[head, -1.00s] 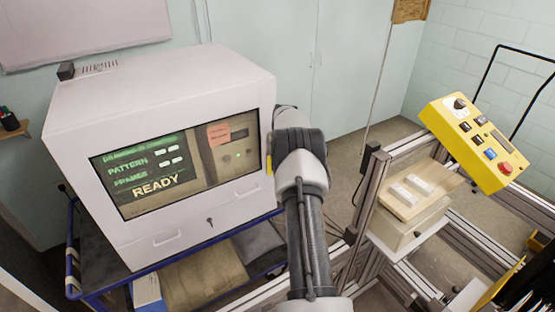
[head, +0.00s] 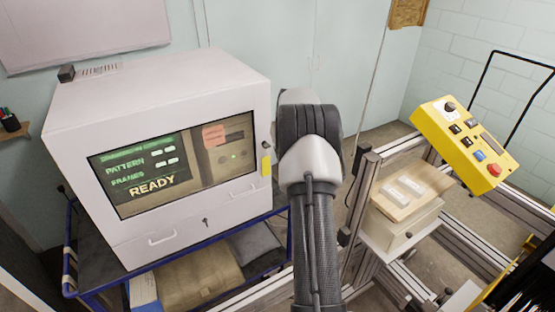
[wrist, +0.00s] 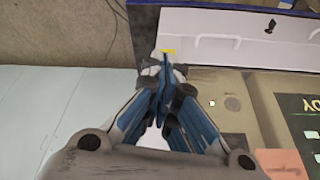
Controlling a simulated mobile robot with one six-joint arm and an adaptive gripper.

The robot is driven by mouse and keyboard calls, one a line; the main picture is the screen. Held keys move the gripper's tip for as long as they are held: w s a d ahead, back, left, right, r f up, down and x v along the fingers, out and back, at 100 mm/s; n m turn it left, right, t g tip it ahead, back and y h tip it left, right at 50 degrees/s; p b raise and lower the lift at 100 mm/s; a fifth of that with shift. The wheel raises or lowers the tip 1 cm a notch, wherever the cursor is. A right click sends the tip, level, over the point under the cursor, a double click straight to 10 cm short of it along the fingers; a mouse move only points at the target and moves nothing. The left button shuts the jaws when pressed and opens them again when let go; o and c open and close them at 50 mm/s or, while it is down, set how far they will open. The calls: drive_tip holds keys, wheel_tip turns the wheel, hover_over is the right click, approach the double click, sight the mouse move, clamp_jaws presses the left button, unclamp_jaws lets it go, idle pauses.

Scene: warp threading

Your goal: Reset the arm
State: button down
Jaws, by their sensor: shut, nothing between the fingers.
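My gripper (wrist: 162,75) shows in the wrist view with its blue-sided fingers brought together and nothing between them. It is beside the front of the white cabinet, which shows on the right of that view. In the head view my arm rises in the middle of the picture, and the gripper itself is hidden behind it. The white cabinet (head: 150,100) stands to the left of my arm, with a screen (head: 150,170) that reads "READY" and "PATTERN". A small yellow piece (head: 266,165) shows at the cabinet's right front edge.
A yellow control box (head: 460,145) with a red button sits on a metal frame (head: 365,190) at the right. A wooden block with white pieces (head: 412,190) lies on that frame. A blue-railed cart (head: 85,275) bears the cabinet. The floor behind my arm is partly clear.

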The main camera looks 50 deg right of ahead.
drive_tip(key=s+a+r+n+b, duration=0.15)
drive_tip(key=a+r, duration=0.35)
drive_tip(key=a, duration=0.5)
drive_tip(key=s+a+r+n+b, duration=0.15)
drive_tip(key=a+r, duration=0.25)
drive_tip(key=a, duration=0.6)
drive_tip(key=s+a+r+b, duration=0.15)
drive_tip(key=a+r, duration=0.35)
drive_tip(key=a, duration=0.5)
drive_tip(key=s+a+n+t+y+b, duration=0.1)
drive_tip(key=s+a+b, duration=0.2)
drive_tip(key=s+a, duration=0.7)
drive_tip(key=s+a+f+n+b, duration=0.1)
drive_tip(key=s+a+f, duration=0.3)
drive_tip(key=s, duration=0.3)
drive_tip(key=s+a+f+n+y+b, duration=0.1)
drive_tip(key=s+a+f+b, duration=0.1)
drive_tip(key=s+a+f, duration=0.2)
drive_tip(key=s+a, duration=0.1)
drive_tip(key=s, duration=0.2)
drive_tip(key=shift+a+f, duration=0.25)
drive_tip(key=shift+a, duration=0.05)
drive_tip(key=shift+w+d, duration=0.1)
